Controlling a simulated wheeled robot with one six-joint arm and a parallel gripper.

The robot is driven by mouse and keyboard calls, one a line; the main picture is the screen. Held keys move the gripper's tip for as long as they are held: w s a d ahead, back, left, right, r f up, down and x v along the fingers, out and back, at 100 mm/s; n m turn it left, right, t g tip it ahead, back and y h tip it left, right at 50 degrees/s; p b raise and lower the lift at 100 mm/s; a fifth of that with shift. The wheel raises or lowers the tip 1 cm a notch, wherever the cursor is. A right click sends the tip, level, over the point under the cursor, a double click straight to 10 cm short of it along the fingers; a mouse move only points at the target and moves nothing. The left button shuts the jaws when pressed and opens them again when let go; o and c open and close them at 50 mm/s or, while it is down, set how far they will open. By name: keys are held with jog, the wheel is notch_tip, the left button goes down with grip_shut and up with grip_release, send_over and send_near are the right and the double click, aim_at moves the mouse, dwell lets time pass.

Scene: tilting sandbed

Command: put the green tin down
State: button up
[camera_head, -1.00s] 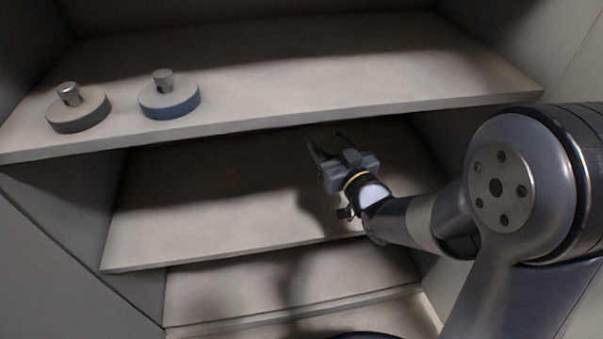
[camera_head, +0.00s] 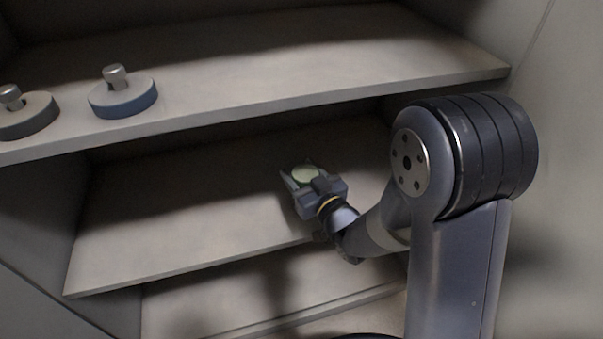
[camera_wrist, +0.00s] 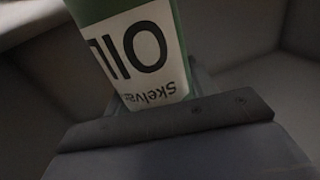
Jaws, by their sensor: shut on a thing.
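The green tin (camera_wrist: 143,50) fills the upper middle of the wrist view, with a white label reading "OIL" upside down. My gripper is shut on the tin, above the middle shelf (camera_head: 180,225). I cannot tell whether the tin's far end touches that shelf. Most of the tin's body is hidden in the head view.
The upper shelf (camera_head: 300,62) overhangs the back of the middle one. It bears a grey knobbed disc (camera_head: 28,120) and a blue-sided knobbed disc (camera_head: 125,99). The middle shelf is bare to the left of my gripper. A lower shelf (camera_head: 215,300) lies beneath.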

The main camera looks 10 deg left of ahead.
jog(key=o, duration=1.2)
jog(key=shift+f, duration=0.1)
jog(key=shift+r, duration=0.2)
jog(key=p+v, duration=0.1)
jog(key=v, duration=1.1)
